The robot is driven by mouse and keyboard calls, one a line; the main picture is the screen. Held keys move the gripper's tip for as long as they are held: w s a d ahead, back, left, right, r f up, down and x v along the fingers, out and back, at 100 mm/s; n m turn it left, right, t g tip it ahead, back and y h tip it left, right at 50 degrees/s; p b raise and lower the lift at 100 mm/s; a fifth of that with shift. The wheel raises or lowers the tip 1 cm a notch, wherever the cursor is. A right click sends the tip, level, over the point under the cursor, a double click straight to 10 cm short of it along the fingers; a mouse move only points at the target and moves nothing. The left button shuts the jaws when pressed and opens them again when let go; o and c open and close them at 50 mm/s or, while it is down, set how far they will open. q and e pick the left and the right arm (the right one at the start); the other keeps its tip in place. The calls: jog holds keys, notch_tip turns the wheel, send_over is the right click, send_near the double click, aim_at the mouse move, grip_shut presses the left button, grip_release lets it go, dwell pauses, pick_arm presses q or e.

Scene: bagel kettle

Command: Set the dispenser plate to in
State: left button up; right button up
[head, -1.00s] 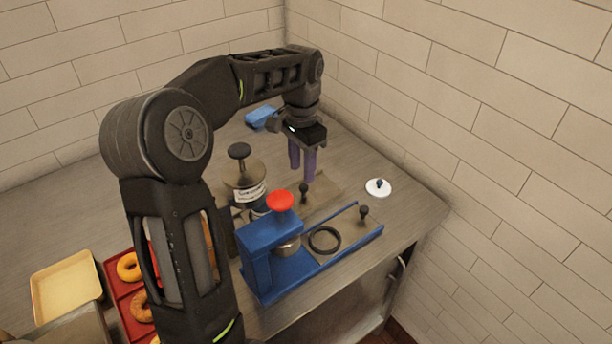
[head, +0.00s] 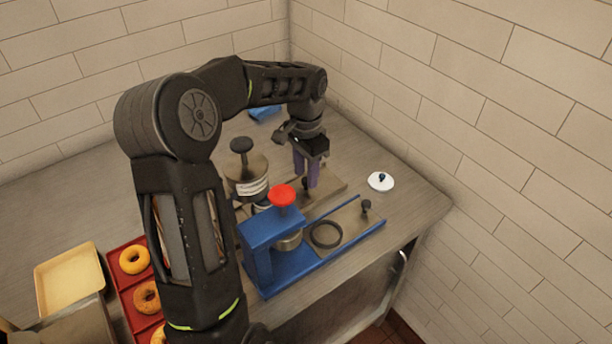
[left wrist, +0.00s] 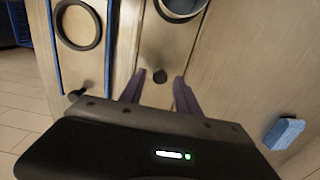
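The dispenser (head: 247,178) is a metal canister with a black top knob and a white label, left of my left gripper in the head view. Its flat plate (head: 328,186) reaches out to the right of the canister and carries a small black knob (left wrist: 160,76). In the left wrist view the canister's lower rim (left wrist: 182,10) shows at the top edge. My left gripper (head: 306,182) points down over the plate with its purple fingers apart. In the wrist view the knob stands between the fingertips (left wrist: 157,82); contact cannot be told. My right gripper is out of view.
A blue press (head: 272,240) with a red knob stands in front, with a black ring (head: 326,234) and another black knob (head: 366,207) on its slide. A white lid (head: 380,182) lies right; a blue sponge (head: 264,114) lies behind. A red bagel tray (head: 121,275) is left.

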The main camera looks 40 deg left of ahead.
pick_arm(q)
jog(key=shift+f, duration=1.1)
jog(key=shift+c, duration=0.2)
grip_shut()
dwell(0.5)
